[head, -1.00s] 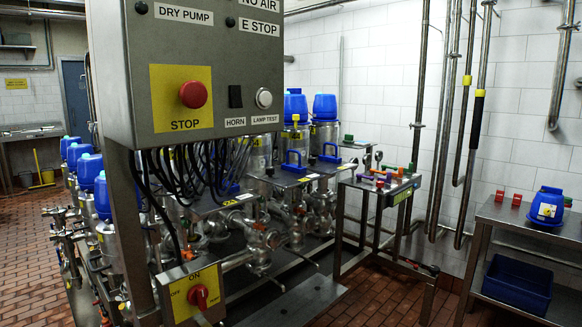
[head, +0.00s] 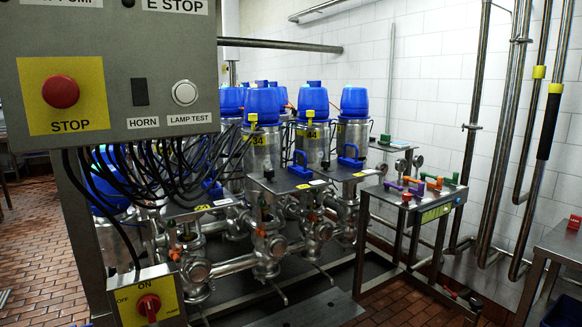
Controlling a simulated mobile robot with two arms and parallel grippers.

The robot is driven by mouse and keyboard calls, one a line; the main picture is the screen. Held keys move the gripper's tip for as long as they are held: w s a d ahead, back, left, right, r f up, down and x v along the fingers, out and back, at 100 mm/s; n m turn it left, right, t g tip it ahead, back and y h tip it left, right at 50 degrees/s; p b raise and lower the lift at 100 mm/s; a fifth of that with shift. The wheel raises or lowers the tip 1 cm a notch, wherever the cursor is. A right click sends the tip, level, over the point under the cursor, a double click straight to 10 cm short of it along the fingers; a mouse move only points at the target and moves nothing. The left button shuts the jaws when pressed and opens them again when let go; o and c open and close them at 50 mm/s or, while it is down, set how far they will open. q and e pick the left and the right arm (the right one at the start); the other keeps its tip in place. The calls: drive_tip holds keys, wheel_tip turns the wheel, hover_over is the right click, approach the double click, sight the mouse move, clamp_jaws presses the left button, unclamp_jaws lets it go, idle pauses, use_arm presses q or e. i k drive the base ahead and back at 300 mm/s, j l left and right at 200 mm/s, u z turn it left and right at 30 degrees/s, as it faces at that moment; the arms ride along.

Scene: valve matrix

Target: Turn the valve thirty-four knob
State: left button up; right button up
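A steel valve body (head: 262,152) marked 34 in yellow stands in the middle of the valve matrix in the head view. It has a blue cap (head: 262,104) on top and a small yellow piece (head: 253,119) at its front left. A plate with a blue handle (head: 300,160) lies in front of it, and a pipe fitting with an orange part (head: 261,233) is below. I cannot tell which of these parts is the valve's knob. Neither of my grippers is in view.
A control panel (head: 125,90) with hanging black cables fills the upper left. A yellow switch box (head: 147,300) with a red knob is below it. Valve 44 (head: 312,140) is beside valve 34. A small steel table (head: 410,203) with coloured handles stands to the right.

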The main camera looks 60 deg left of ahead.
sight(268, 173)
drive_tip(key=i+u, duration=0.45)
drive_tip(key=i+l+u, duration=0.1)
drive_tip(key=i+u, duration=0.35)
drive_tip(key=i+j+u, duration=0.1)
drive_tip(key=i+u, duration=0.15)
drive_tip(key=u, duration=0.15)
drive_tip(key=i+u, duration=0.2)
drive_tip(key=u, duration=0.15)
drive_tip(key=i+u, duration=0.25)
drive_tip(key=u, duration=0.15)
drive_tip(key=i+l+u, duration=0.1)
drive_tip(key=u, duration=0.3)
drive_tip(key=i+l, duration=0.05)
drive_tip(key=i, duration=0.05)
